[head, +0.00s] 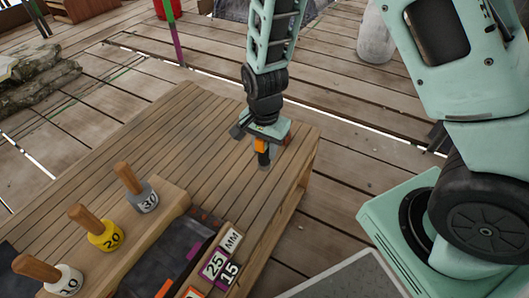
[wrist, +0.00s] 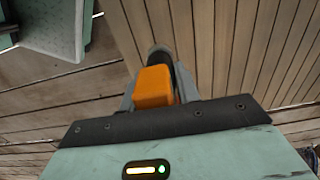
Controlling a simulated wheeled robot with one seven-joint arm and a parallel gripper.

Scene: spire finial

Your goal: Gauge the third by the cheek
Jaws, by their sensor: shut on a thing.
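My gripper (head: 263,150) is over the far right part of the wooden bench (head: 190,125), pointing down and shut on a small dark piece with an orange block. The orange block (wrist: 154,87) shows between the fingers in the wrist view, with a dark rounded end beyond it. I cannot tell whether the piece touches the bench top. Three handled gauges stand in a row at the left: white 10 (head: 63,280), yellow 20 (head: 104,236) and grey 30 (head: 144,201). Number tiles, 25 (head: 214,265) and 15 (head: 230,272), lie at the front, beside an MM tile (head: 231,241).
A dark tray-like piece (head: 165,255) lies between the gauges and the tiles. The bench's middle is clear. A white bucket (head: 376,38) stands on the plank floor behind, and stacked stones (head: 35,78) lie at the left.

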